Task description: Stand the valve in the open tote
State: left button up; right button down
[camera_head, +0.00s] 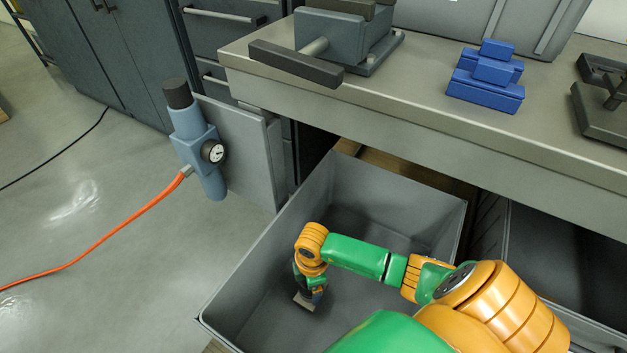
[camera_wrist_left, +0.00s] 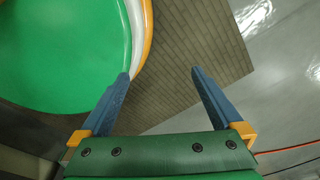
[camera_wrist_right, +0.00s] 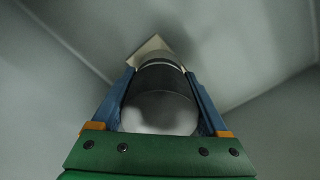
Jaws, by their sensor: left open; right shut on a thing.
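The open grey tote (camera_head: 278,237) stands below the workbench edge in the head view. My right arm reaches down into it. My right gripper (camera_head: 312,292) is shut on the valve (camera_wrist_right: 160,92), a dark grey cylinder with a lighter band, gripped between the blue fingers. A pale squarish end (camera_wrist_right: 150,48) shows beyond it, and in the head view a pale end (camera_head: 303,302) shows below the fingers. The valve seems near the tote floor; I cannot tell whether it touches. My left gripper (camera_wrist_left: 158,85) is open and empty, outside the head view.
A second dark bin (camera_head: 570,265) stands right of the tote. The workbench (camera_head: 400,100) holds a grey vise (camera_head: 345,38), blue blocks (camera_head: 487,80) and dark fixtures (camera_head: 605,112). A blue gauge unit (camera_head: 195,140) with an orange hose (camera_head: 110,237) is left of the tote.

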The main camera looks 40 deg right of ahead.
jog(key=f, duration=0.1)
jog(key=f+b, duration=0.1)
jog(key=f, duration=0.1)
jog(key=shift+w+d+f, duration=0.15)
jog(key=shift+w+d, duration=0.05)
jog(key=shift+d, duration=0.05)
jog(key=shift+f+b, duration=0.2)
jog(key=shift+b, duration=0.1)
jog(key=shift+f, duration=0.1)
grip_release()
pick_arm(q)
jog(key=shift+w+a+f, duration=0.55)
jog(key=shift+w+f, duration=0.15)
jog(key=shift+f, duration=0.2)
